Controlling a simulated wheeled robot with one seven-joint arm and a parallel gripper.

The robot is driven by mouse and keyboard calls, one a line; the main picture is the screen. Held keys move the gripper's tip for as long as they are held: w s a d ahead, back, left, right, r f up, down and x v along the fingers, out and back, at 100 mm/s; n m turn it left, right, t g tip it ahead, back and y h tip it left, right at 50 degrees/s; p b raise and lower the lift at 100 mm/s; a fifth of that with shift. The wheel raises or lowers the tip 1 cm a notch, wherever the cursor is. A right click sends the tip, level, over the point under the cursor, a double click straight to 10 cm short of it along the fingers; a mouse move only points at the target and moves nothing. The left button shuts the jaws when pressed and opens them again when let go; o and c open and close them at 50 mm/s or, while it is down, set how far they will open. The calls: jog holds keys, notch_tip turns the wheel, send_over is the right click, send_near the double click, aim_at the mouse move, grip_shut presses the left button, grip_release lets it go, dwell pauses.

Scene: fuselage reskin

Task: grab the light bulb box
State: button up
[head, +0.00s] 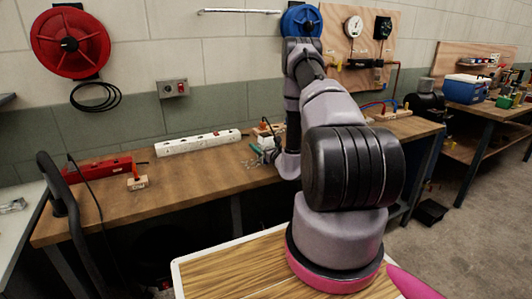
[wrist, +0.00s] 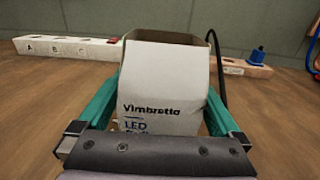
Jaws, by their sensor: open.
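The light bulb box (wrist: 165,85) is a pale carton printed "Vimbretta LED". In the wrist view it stands on the wooden bench straight in front of my gripper (wrist: 160,112). My gripper is open, with one teal finger on each side of the box's lower part. I cannot tell whether the fingers touch it. The lower end of the box is hidden behind the dark gripper body.
A white power strip (wrist: 68,46) lies behind the box to the left. A wooden block with a blue fitting (wrist: 256,60) is behind to the right, and a black cable runs beside the box. A red tool case (head: 97,168) lies at the bench's left end.

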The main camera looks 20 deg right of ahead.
jog(key=c, duration=1.2)
jog(key=shift+c, duration=0.2)
